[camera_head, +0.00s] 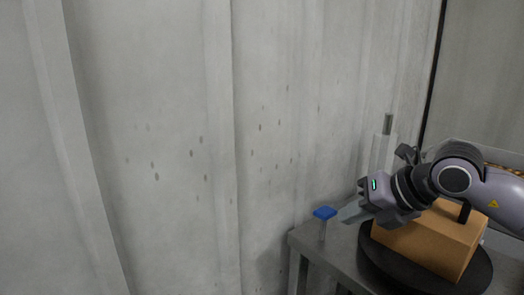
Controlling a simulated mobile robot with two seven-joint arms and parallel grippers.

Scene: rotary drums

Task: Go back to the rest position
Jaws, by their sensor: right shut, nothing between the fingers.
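My right gripper (349,212) comes in from the right, its fingers shut and empty, pointing left above the grey table. Behind and below the arm, a brown box (432,243) sits on a black round turntable (388,262). The arm hides part of the box's top. My left gripper is not in view.
The grey table (308,241) fills the lower right. A pale upright post with a metal top (388,123) stands behind the gripper. A pale streaked wall (170,130) fills the left and middle. A tray-like container (465,147) shows at the right edge, partly hidden by my arm.

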